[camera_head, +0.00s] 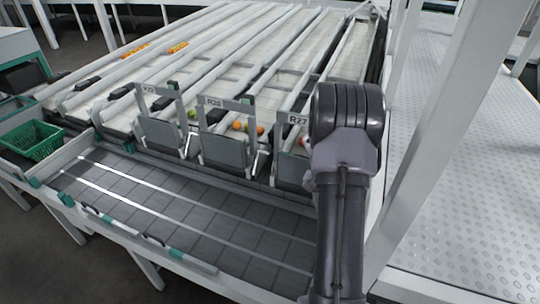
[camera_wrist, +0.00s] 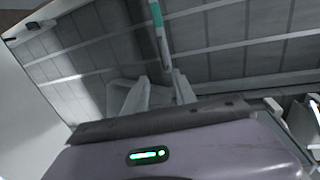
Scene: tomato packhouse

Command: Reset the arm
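My arm (camera_head: 345,170) rises at the right of the head view, in front of the lane marked R27; my gripper cannot be made out there. In the wrist view my gripper (camera_wrist: 160,90) shows two pale fingers standing apart, with a gap between them. A thin teal and white bar (camera_wrist: 160,35) runs down the picture toward this gap; I cannot tell whether it touches the fingers. No object is clearly held.
A grey tiled table (camera_head: 190,215) spans the front. Sloped lanes (camera_head: 230,65) behind it carry several tomatoes (camera_head: 178,48) and end in grey flaps (camera_head: 225,152). A green crate (camera_head: 32,140) stands at left. A white post (camera_head: 440,130) and a textured walkway (camera_head: 480,170) lie at right.

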